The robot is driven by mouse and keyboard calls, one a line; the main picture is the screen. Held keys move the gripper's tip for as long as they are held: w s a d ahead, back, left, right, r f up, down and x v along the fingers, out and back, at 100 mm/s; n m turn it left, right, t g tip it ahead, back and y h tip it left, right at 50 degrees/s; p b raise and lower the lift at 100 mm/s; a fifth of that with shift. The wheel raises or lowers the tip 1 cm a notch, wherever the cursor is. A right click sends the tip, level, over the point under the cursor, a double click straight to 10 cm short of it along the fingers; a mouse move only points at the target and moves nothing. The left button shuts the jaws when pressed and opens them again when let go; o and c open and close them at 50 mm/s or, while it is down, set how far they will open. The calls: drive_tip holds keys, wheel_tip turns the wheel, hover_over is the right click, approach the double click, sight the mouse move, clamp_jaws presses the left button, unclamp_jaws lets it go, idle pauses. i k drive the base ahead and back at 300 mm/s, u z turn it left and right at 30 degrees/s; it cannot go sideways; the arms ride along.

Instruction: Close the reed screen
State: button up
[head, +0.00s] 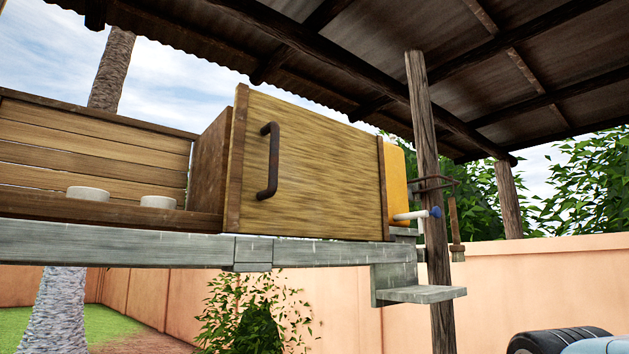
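The reed screen (320,165) is a straw-coloured panel with brown upright edge strips. It stands over the right part of a raised wooden cabinet. A dark vertical bar handle (268,160) is fixed near its left edge. To the left of the screen the cabinet front is open, showing the plank back wall (90,145) and two pale bowls, one on the left (88,193) and one nearer the screen (158,202). My gripper is not in view.
A grey ledge (120,244) runs below the cabinet. An orange container (397,178) with a blue-tipped spout (418,214) stands right of the screen, beside a wooden post (430,200). A small grey shelf (425,294) juts out below. A dark tyre (560,340) shows at bottom right.

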sight(294, 170)
drive_tip(key=z, duration=0.2)
drive_tip(key=k, duration=0.5)
drive_tip(key=z, duration=1.75)
drive_tip(key=i, duration=0.85)
drive_tip(key=u, duration=2.1)
